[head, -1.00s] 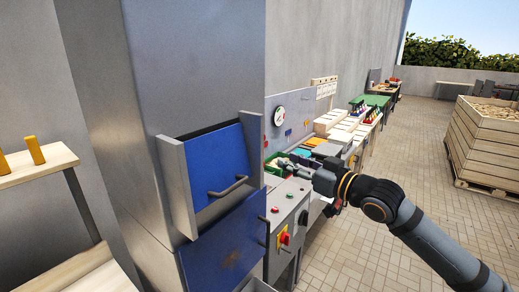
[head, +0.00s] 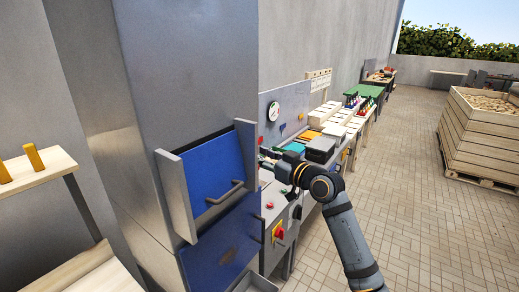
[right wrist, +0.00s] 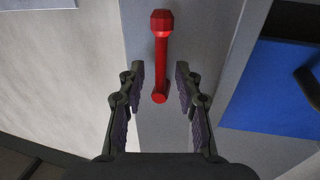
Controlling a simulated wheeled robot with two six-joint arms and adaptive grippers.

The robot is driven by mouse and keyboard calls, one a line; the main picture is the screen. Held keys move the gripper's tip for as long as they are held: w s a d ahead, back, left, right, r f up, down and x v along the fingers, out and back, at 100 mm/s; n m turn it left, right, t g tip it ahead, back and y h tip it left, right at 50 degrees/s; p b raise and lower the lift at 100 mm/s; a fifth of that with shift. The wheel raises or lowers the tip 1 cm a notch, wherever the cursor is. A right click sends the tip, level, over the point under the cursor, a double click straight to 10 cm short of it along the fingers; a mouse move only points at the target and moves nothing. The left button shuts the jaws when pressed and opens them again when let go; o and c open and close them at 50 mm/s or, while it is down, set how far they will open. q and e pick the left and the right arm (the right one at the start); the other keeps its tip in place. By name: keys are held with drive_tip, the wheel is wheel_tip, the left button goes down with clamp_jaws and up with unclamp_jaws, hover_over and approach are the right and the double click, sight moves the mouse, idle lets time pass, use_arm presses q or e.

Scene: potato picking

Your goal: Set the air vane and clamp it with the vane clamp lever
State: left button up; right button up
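A red lever (right wrist: 161,45) with a thick knob stands out on a grey metal surface in the right wrist view. It looks like the clamp lever. My right gripper (right wrist: 159,80) is open, with one finger on each side of the lever's lower, round end; I see a gap on both sides. In the head view my right gripper (head: 268,157) is at the right side of the grey cabinet (head: 185,60), its tips partly hidden by the cabinet's edge. I cannot make out the air vane. My left gripper is not in view.
A blue hatch (head: 213,175) with a bar handle is on the cabinet front. A control box with a red rotary switch (head: 278,231) stands below my right arm. A wooden shelf (head: 38,172) is at the left. A potato crate (head: 480,135) stands at the right on open floor.

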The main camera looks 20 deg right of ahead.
drive_tip(key=shift+w+a, duration=0.2)
drive_tip(key=shift+w, duration=0.15)
clamp_jaws()
